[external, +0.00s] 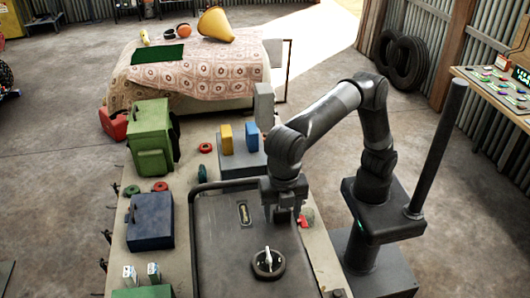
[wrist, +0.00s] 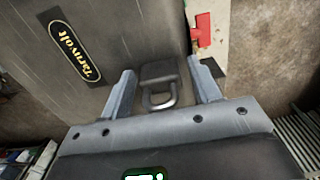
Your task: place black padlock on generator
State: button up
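The black padlock (wrist: 158,73), with a grey metal shackle, is between the fingers of my gripper (wrist: 161,68) in the wrist view. The fingers are spread, with a narrow gap visible on each side of it. The padlock appears to rest on the generator's dark top near its right edge, though contact is hard to confirm. The generator (external: 222,240) is a dark grey box with a round dial and a "Tarnvolt" label; its top also fills the upper left of the wrist view (wrist: 120,40). In the external view my gripper (external: 284,212) is low over its right part, hiding the padlock.
The generator stands on a pale workbench (external: 185,200). A green canister (external: 150,137), a blue box (external: 150,220) and a grey block with yellow and blue pieces (external: 238,158) stand around it. A red item (wrist: 202,28) lies just beyond the generator's right edge.

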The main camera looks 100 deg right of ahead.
jog(key=shift+o, duration=0.3)
jog(key=shift+r, duration=0.15)
notch_tip(320, 180, up, 11)
jog(key=shift+f, duration=0.2)
jog(key=shift+r, duration=0.7)
jog(key=shift+d, duration=0.1)
jog(key=s+d+f+m+t, duration=0.15)
jog(key=s+d+m, duration=0.3)
jog(key=d, duration=0.65)
jog(key=s+d+f+m+t, duration=0.15)
jog(key=s+d+m, duration=0.3)
jog(key=d, duration=0.65)
jog(key=s+d+f+m+t, duration=0.2)
jog(key=s+d+f+m, duration=0.7)
jog(key=s+d+f, duration=0.4)
notch_tip(320, 180, down, 4)
jog(key=shift+s+d+f+t, duration=0.1)
jog(key=shift+s+d+t, duration=0.25)
jog(key=shift+s, duration=0.65)
jog(key=shift+c, duration=0.4)
